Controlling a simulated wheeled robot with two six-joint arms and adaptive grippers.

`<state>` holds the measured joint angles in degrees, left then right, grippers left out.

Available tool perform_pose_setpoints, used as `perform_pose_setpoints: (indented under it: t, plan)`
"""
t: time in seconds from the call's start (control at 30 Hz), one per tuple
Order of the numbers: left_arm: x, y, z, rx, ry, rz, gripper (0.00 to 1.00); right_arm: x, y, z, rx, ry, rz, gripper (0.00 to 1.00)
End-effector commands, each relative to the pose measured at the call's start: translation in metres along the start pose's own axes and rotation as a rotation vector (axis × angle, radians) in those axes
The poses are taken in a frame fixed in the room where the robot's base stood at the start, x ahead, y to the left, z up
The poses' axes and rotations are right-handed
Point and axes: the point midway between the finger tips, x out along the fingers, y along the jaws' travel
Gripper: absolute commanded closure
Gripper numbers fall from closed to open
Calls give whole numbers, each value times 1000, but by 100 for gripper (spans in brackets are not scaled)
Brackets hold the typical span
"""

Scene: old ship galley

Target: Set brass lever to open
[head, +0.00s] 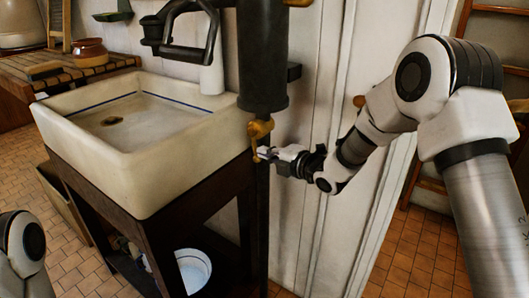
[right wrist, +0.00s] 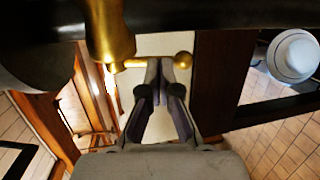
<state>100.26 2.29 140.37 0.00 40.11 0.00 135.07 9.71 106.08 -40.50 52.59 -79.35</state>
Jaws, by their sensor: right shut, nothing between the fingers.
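The brass lever (head: 256,148) is on a brass valve fitting (head: 261,128) below the dark vertical cylinder. In the right wrist view the lever (right wrist: 135,63) is a thin rod with a round ball end (right wrist: 183,60), reaching right from the thick brass valve body (right wrist: 108,30). My right gripper (head: 263,153) is at the lever, coming from the right. It is shut and empty; in the right wrist view its fingertips (right wrist: 167,64) overlap the rod just left of the ball. I cannot tell whether they touch it. My left gripper is out of view.
A cream sink (head: 150,165) on a dark wooden stand is left of the valve. The dark cylinder (head: 262,50) hangs above it, and a pale panelled wall stands behind. A white basin (head: 193,268) sits below the sink. A clay pot (head: 90,52) stands on the back-left counter.

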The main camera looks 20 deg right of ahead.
Motion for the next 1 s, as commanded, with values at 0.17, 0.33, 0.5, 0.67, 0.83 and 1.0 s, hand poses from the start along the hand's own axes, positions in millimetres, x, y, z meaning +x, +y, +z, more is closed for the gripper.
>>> perform_pose_setpoints:
  t: [0.17, 0.33, 0.5, 0.67, 0.83, 1.0]
  plan:
    - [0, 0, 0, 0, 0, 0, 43, 9, 0, 0, 1, 0, -1, 100]
    - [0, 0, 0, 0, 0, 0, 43, 8, 0, 0, 1, 0, 0, 100]
    - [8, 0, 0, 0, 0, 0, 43, 11, -5, 0, 3, 0, 14, 100]
    - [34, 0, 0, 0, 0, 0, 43, 20, -11, -1, 16, 0, 80, 100]
    - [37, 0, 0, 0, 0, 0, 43, 23, -4, -1, 23, 0, 115, 100]
    - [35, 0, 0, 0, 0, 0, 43, 22, -3, -1, 23, 0, 114, 100]
